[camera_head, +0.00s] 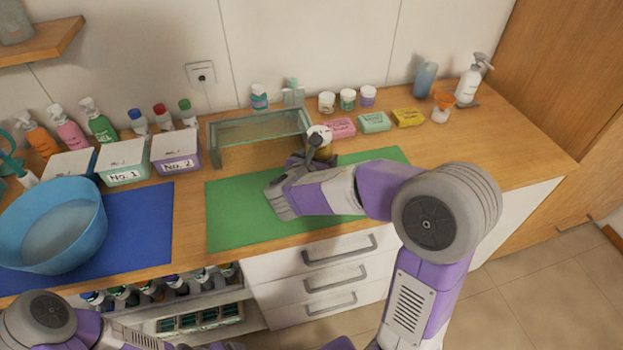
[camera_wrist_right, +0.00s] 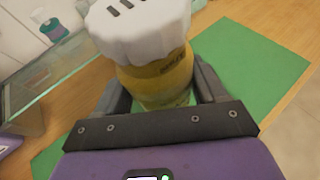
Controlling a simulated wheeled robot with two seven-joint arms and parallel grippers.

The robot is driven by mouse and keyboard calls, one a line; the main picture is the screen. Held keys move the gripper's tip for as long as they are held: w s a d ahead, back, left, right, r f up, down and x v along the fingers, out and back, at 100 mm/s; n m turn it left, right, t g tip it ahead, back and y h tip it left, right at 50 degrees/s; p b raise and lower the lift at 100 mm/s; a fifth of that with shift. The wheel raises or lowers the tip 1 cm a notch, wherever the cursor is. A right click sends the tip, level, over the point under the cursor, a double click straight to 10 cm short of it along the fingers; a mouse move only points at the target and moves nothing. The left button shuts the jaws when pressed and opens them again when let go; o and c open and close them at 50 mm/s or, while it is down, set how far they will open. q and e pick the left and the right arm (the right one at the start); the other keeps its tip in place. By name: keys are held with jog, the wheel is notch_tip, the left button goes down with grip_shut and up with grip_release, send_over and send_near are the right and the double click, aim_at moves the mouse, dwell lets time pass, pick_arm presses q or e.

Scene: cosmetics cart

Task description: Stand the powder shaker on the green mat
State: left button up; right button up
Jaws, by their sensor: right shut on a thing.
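The powder shaker, with a yellow body and a white slotted cap (camera_wrist_right: 140,28), is between the fingers of my right gripper (camera_wrist_right: 158,92). In the head view the shaker (camera_head: 322,146) shows at the back edge of the green mat (camera_head: 235,215), cap up and leaning slightly. I cannot tell whether its base touches the mat. My right gripper (camera_head: 308,162) is shut on the shaker's body, and its fingers partly hide the lower part. My left arm shows at the lower left of the head view; its gripper is out of view.
A glass shelf (camera_head: 260,130) stands just behind the mat, close to the shaker. Pink (camera_head: 340,127), mint and yellow soaps lie behind to the right. A blue mat (camera_head: 145,230) with a blue basin (camera_head: 50,225) is at left. The mat's front left is clear.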

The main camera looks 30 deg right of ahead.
jog(key=f, duration=0.2)
jog(key=shift+s+f+b, duration=0.3)
jog(key=shift+f+b, duration=0.05)
jog(key=shift+f, duration=0.05)
jog(key=shift+f+b, duration=0.95)
jog(key=shift+f, duration=1.6)
jog(key=shift+f, duration=0.1)
jog(key=o, duration=1.1)
jog(key=shift+a+r, duration=0.2)
jog(key=shift+r, duration=0.05)
jog(key=p+v, duration=0.2)
jog(key=v, duration=0.9)
jog(key=shift+s+a+p, duration=0.2)
jog(key=shift+s+p, duration=0.1)
jog(key=shift+p, duration=0.05)
